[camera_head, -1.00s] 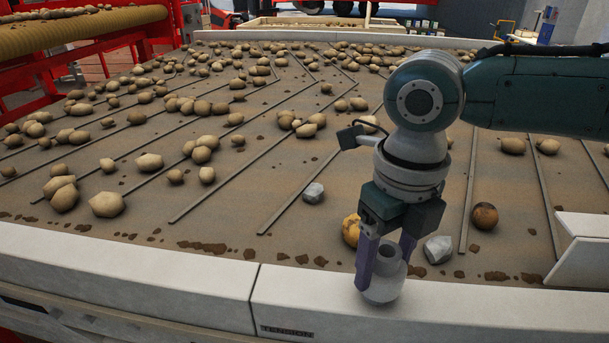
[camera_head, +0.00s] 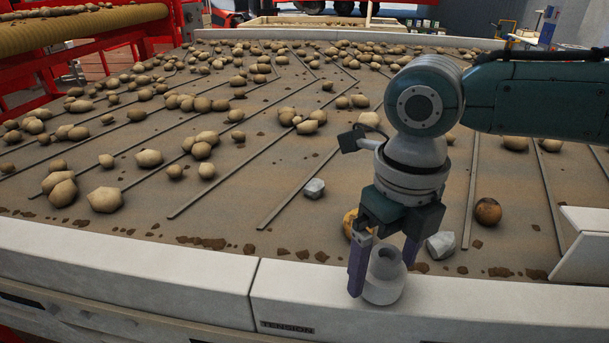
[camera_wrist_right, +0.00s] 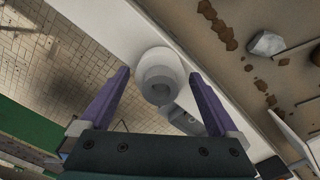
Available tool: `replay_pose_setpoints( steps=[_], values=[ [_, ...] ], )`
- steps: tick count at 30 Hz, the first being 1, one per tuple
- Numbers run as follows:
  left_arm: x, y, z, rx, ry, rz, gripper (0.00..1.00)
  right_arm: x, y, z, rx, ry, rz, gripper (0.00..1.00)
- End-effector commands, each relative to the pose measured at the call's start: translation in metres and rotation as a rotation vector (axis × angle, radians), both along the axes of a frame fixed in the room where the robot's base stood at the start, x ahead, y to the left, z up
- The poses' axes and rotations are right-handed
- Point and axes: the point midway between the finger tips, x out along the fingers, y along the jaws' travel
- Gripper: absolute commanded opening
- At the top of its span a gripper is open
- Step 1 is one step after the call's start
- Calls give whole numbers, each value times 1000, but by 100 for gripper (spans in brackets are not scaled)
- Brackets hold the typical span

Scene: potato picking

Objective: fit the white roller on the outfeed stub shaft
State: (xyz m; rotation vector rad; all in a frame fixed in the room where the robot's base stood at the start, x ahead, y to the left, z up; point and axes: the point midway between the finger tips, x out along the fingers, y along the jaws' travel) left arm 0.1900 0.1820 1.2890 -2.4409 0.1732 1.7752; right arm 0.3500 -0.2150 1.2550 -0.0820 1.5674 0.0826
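The white roller (camera_head: 383,278), a pale grey-white cylinder with a narrower collar and a hole in its top, stands upright on the white front rim (camera_head: 330,297) of the conveyor. My right gripper (camera_head: 383,277) is open with its purple fingers on either side of the roller. The right wrist view shows the roller (camera_wrist_right: 161,72) between the fingertips (camera_wrist_right: 160,75), with a gap on each side. I cannot make out the outfeed stub shaft; anything under the roller or in its bore is hidden. My left gripper is not in view.
The brown conveyor bed (camera_head: 240,235) behind the rim carries many potatoes, soil clods and grey stones. A grey stone (camera_head: 441,245) and a potato (camera_head: 487,211) lie near the gripper. A white guide (camera_head: 590,250) stands at the right. The left part of the rim is clear.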

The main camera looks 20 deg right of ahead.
Motion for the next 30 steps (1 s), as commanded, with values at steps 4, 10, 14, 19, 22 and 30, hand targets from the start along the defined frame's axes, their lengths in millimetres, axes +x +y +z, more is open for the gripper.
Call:
replay_pose_setpoints(
  steps=[4, 10, 14, 19, 22, 30],
  values=[
    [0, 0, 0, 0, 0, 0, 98, 0, 0, 0, 0, 0, 0, 100],
    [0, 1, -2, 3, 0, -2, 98, 0, 0, 5, 0, 0, 1, 100],
    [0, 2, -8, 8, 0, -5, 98, 1, 0, 23, 0, -5, 2, 100],
    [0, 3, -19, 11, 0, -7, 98, 2, 0, 58, 1, -6, 1, 100],
    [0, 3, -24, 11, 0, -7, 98, 1, 0, 76, -1, -5, 2, 100],
    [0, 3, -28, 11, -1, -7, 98, 0, 0, 99, -1, 0, 1, 100]
  ],
)
